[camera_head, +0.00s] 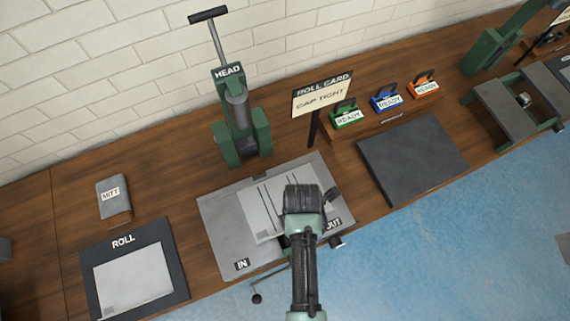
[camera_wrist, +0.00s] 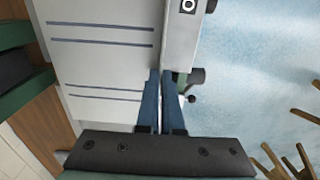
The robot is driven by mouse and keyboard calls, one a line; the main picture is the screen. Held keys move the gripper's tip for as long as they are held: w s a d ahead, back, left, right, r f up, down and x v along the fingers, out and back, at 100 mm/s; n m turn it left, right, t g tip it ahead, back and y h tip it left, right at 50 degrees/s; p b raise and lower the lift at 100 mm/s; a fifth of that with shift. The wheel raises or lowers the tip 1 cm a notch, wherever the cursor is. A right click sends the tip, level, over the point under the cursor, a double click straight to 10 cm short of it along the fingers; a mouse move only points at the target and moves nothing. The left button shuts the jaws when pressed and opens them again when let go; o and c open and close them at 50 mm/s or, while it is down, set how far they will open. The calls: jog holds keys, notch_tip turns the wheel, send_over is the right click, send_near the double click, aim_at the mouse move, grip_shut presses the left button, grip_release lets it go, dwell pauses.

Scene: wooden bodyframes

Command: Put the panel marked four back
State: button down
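A pale grey panel (camera_head: 262,210) with dark lines scored across it lies over the grey metal bed marked IN and OUT (camera_head: 222,215). Several of its lines show in the wrist view (camera_wrist: 100,60). I see no figure four on it. My gripper (camera_head: 305,240) is above the bed, over the panel's right part, and hides some of it. In the wrist view its two blue fingers (camera_wrist: 161,100) are close together at the panel's edge. Whether they pinch that edge is unclear. Another pale panel (camera_head: 135,280), unlined with a small grey corner patch, lies on the dark ROLL mat (camera_head: 177,262).
A green HEAD press (camera_head: 240,125) stands behind the bed. A ROLL CARD sign reading GAP TIGHT (camera_head: 322,95) is beside it. Green, blue and orange READY blocks (camera_head: 387,100) stand on a ledge. A bare dark mat (camera_head: 410,160) lies right. A MITT (camera_head: 114,198) lies left.

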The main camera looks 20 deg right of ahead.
jog(key=shift+r+p, duration=0.4)
jog(key=shift+r, duration=0.1)
notch_tip(320, 180, up, 5)
jog(key=p, duration=0.5)
jog(key=shift+f, duration=0.2)
jog(key=shift+r+p, duration=0.7)
jog(key=shift+r, duration=0.4)
